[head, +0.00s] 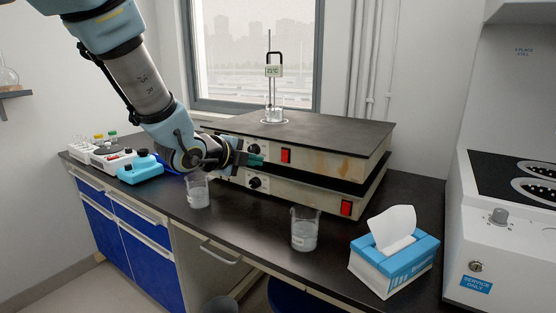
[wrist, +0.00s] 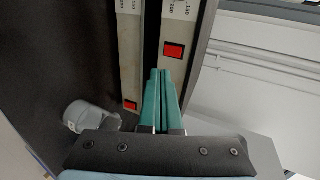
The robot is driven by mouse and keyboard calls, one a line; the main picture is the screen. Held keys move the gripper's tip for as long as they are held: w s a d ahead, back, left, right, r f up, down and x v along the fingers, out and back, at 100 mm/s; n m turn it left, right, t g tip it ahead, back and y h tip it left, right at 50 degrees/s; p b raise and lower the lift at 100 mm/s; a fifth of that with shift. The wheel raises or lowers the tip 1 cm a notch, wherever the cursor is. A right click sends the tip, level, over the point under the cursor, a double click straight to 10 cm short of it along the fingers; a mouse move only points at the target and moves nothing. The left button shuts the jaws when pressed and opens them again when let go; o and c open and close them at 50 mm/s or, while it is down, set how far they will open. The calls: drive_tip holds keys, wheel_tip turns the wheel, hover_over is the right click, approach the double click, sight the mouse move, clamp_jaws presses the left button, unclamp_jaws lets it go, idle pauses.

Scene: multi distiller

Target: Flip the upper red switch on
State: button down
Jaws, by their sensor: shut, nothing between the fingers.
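Two flat hot plates are stacked on the bench. The upper red switch (head: 286,155) is on the front of the upper plate (head: 333,167), right of its black knob (head: 253,149). It also shows in the wrist view (wrist: 174,50). The lower red switch (head: 346,208) is on the lower plate, and it shows in the wrist view (wrist: 130,105). My gripper (head: 260,160) is shut and empty in front of the upper panel, just left of the upper switch in the head view. In the wrist view its teal fingers (wrist: 162,72) are together, with tips beside the upper switch; contact is unclear.
Beakers (head: 198,192) (head: 304,228) stand on the bench in front of the plates, and a tissue box (head: 393,264) stands at right. A beaker with a thermometer (head: 274,110) is on the upper plate. A white machine (head: 500,220) bounds the right side.

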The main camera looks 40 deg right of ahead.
sight(284, 156)
drive_tip(key=p+x, duration=0.1)
drive_tip(key=x, duration=0.2)
drive_tip(key=p+x, duration=0.1)
drive_tip(key=x, duration=0.3)
drive_tip(key=r+p+x, duration=0.1)
drive_tip(key=x, duration=0.3)
drive_tip(key=shift+d, duration=0.25)
drive_tip(key=shift+f+b, duration=0.1)
drive_tip(key=shift+b, duration=0.2)
drive_tip(key=shift+d+f+b, duration=0.1)
drive_tip(key=shift+f+b, duration=0.1)
drive_tip(key=shift+b, duration=0.4)
drive_tip(key=shift+r, duration=0.25)
drive_tip(key=shift+w+r, duration=0.1)
drive_tip(key=shift+r, duration=0.05)
drive_tip(key=shift+d+r, duration=0.1)
drive_tip(key=shift+r, duration=0.6)
